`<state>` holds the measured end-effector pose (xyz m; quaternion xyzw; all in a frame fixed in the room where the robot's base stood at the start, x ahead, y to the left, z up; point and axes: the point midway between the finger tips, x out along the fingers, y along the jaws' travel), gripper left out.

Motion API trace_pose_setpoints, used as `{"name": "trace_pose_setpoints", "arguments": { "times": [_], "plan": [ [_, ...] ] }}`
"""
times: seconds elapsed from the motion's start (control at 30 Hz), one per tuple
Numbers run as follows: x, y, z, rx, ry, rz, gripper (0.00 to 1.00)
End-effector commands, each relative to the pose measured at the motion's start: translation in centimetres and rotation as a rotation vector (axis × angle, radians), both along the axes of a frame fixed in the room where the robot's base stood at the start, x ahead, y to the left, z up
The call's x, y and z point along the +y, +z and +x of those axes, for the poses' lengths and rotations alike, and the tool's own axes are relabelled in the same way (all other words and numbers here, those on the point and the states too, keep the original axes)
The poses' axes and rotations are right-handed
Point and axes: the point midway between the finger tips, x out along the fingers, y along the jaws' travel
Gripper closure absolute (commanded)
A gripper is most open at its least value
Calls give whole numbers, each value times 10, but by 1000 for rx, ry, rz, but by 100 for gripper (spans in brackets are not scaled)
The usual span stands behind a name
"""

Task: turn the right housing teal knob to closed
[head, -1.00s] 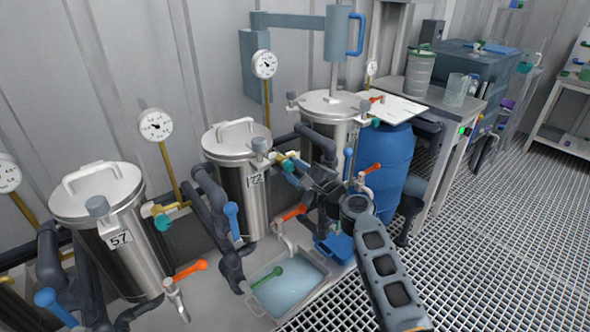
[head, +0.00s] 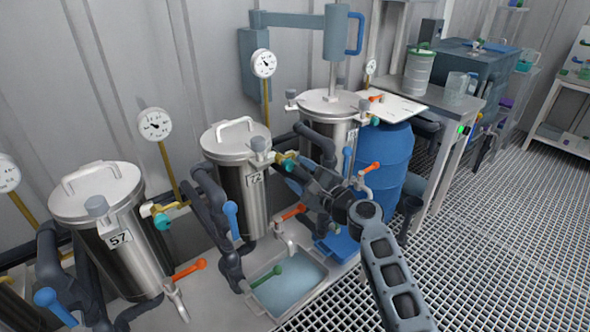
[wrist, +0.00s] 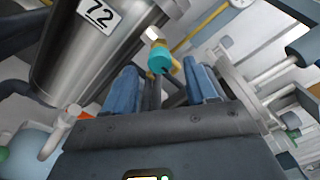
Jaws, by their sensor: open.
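A teal knob (head: 289,164) sits on the brass valve at the right side of the middle steel housing marked 72 (head: 243,190). The same knob shows in the wrist view (wrist: 160,60), just ahead of the gap between my fingers. My gripper (head: 302,175) is open and empty, its blue fingers (wrist: 201,82) on either side of the knob's line; I cannot tell whether they touch it.
The left housing marked 57 (head: 130,255) has its own teal knob (head: 163,223). Dark pipes, blue levers and orange levers (head: 292,212) crowd the area around my gripper. A blue barrel (head: 385,160) stands right of the arm. Grating floor (head: 510,230) on the right is open.

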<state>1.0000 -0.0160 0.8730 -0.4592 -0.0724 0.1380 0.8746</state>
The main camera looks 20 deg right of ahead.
Motion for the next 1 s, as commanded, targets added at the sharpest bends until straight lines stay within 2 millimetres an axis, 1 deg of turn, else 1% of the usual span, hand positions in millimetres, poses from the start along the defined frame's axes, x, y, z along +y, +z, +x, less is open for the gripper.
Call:
{"name": "trace_pose_setpoints", "arguments": {
  "times": [0.03,0.1,0.2,0.33,0.5,0.9,1.0],
  "plan": [
    [-3,-1,-10,2,-1,-1,43],
    [-7,-1,-21,2,-1,-2,43],
    [-12,-1,-35,2,-1,-1,43],
    [-15,-1,-48,2,0,-1,43],
    [-17,0,-54,1,1,0,43],
    [-17,0,-53,1,1,0,43],
    [-17,-7,-59,7,-5,-19,43]
  ]
}}
